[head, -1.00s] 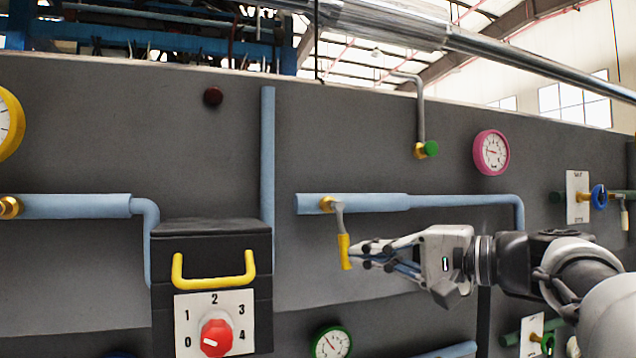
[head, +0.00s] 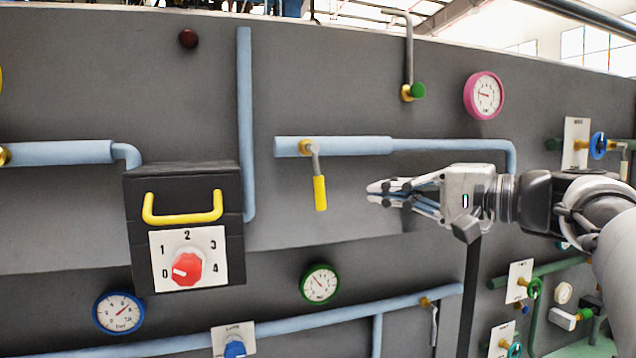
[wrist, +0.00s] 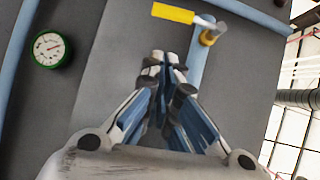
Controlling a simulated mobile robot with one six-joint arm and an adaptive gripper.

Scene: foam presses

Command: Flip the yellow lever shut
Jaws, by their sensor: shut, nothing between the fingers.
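The yellow lever (head: 320,193) hangs down from a brass fitting on a light blue horizontal pipe (head: 350,145), tilted slightly, so it lies across the pipe's direction. Its yellow grip also shows at the top of the wrist view (wrist: 173,13), with its grey arm and the brass fitting to the right. My gripper (head: 370,193) is shut and empty. It points left and is a short way to the right of the lever's grip, apart from it. In the wrist view the closed fingertips (wrist: 164,62) are below the lever, with a gap.
A black box with a yellow handle (head: 183,207) and red dial (head: 187,267) juts out on the left. A green gauge (head: 320,284) sits below the lever, a pink gauge (head: 484,95) and green-knobbed tap (head: 413,91) above right. Bare grey panel surrounds the lever.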

